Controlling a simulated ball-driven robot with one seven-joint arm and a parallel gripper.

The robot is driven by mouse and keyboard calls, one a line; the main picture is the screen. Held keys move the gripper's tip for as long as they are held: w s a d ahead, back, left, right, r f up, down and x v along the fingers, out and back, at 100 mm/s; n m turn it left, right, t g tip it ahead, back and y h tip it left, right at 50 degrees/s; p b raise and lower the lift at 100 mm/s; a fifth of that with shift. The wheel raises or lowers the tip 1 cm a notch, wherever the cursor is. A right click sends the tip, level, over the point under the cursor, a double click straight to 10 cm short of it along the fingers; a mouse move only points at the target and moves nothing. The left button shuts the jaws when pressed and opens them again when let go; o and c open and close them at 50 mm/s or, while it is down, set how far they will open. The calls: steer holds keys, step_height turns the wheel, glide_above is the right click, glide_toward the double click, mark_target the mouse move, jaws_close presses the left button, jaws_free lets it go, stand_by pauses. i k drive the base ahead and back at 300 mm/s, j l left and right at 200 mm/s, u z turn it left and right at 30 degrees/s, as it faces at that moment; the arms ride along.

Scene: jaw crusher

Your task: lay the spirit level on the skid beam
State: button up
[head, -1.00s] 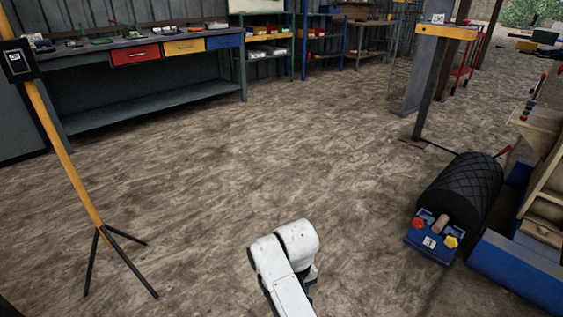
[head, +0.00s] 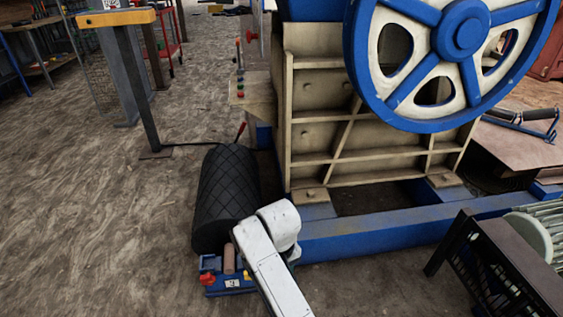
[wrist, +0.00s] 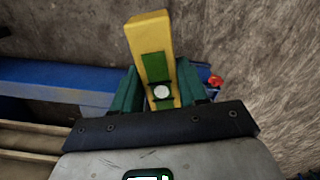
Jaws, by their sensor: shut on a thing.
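The spirit level (wrist: 150,42) is a yellow bar with a green panel and a round white vial, seen in the wrist view. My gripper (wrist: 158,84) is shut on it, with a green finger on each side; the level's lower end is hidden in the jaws. The blue skid beam (head: 390,228) runs along the foot of the crusher in the head view. A blue beam (wrist: 60,74) also shows behind the gripper at the left of the wrist view. The level is apart from the beam's visible top in the head view, where my gripper is hidden behind my white arm.
The crusher's ribbed cream body (head: 340,130) and blue flywheel (head: 461,35) stand above the beam. A black roller (head: 222,190) and a blue unit with a red knob (head: 209,279) lie left of my arm. A dark slotted frame (head: 495,270) stands at right. Open ground lies left.

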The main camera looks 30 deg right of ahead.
mark_target(399, 217)
steer(key=i+j+z, duration=0.15)
steer(key=z, duration=0.25)
steer(key=i+j+z, duration=0.25)
steer(key=z, duration=0.15)
steer(key=i+j+z, duration=0.25)
steer(key=z, duration=0.15)
steer(key=i+j+z, duration=0.2)
steer(key=j+z, duration=0.25)
steer(key=l, duration=0.1)
